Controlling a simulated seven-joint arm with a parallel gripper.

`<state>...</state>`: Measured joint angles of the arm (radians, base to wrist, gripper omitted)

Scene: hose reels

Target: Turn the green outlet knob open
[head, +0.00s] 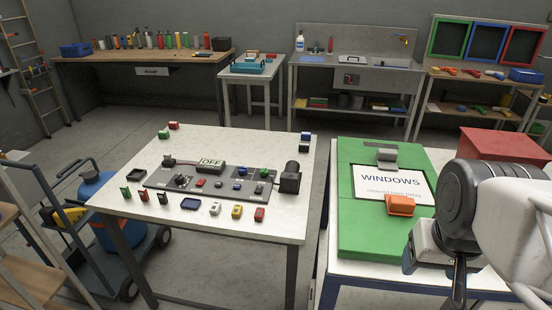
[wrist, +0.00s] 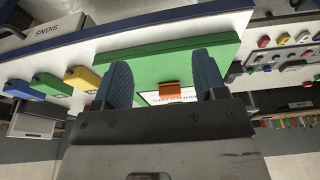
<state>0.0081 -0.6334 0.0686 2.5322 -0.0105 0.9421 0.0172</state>
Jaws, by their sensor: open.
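A grey panel (head: 222,186) lies on the white table in the head view, with a dark dial, small coloured knobs and a sign reading OFF. A small green knob-like piece (head: 264,173) sits near its right end; its turned position is too small to tell. The panel also shows at the upper right of the wrist view (wrist: 284,56), where I cannot make out the green knob. My gripper (wrist: 162,72) is open, with two dark blue fingers apart and nothing held. It is over the green board at the right, well away from the panel.
The green board (head: 354,230) carries a WINDOWS sheet (head: 392,183), an orange block (head: 400,205) and a grey block (head: 387,154). A black block (head: 290,178) stands at the panel's right end. Several small coloured pieces lie around the panel. A gap separates the two tables.

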